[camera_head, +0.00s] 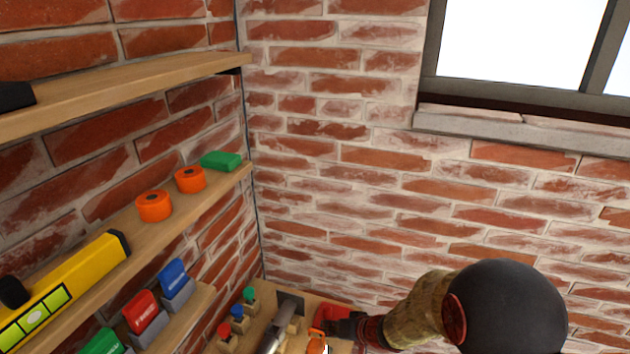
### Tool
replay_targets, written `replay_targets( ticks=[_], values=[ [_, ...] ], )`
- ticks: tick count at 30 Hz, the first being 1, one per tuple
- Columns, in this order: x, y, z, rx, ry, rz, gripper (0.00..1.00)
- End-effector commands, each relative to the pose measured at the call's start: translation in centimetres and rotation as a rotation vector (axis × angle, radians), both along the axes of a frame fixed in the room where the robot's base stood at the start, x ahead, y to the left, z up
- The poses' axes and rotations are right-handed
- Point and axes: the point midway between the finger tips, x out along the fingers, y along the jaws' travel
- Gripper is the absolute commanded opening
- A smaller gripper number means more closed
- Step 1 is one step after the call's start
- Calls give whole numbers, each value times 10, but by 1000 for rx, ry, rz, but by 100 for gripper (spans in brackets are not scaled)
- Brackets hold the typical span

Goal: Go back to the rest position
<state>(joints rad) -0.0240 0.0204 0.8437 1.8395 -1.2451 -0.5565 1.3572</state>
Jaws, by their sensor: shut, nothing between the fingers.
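My arm reaches in from the lower right, with a large black rounded part nearest the camera and a gold link behind it. My gripper (343,328) is the small dark end of the arm at the bottom centre. It is shut and nothing shows held in it. Its fingertips are hard to make out against a red item (325,314) and an orange item (316,344) beside it. I cannot tell whether it touches them.
A hammer-like tool (279,329) and small coloured-top pieces (238,318) stand left of my gripper on a wooden surface. Wooden shelves (130,91) line the left wall, holding a yellow level (80,276), orange rolls (154,206) and a green block (221,161). A window is upper right.

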Motion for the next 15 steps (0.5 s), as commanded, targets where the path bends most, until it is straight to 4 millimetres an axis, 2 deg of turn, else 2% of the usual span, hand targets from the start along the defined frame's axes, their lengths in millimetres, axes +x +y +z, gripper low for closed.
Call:
replay_targets(
  ticks=[2,4,6,8,9,11,12,14,15],
  values=[
    [0,-5,-4,-47,-21,29,0],
    [1,-21,-13,-143,-40,47,0],
    [-7,-51,-31,-282,-27,45,0],
    [-16,-82,-38,-410,0,34,0],
    [-23,-102,-34,-490,19,25,0],
    [-34,-130,-20,-595,51,7,0],
    [-44,-147,-8,-655,80,-4,0],
    [-64,-168,14,-728,129,-19,0],
    [-79,-180,30,-764,166,-28,0]
  ],
)
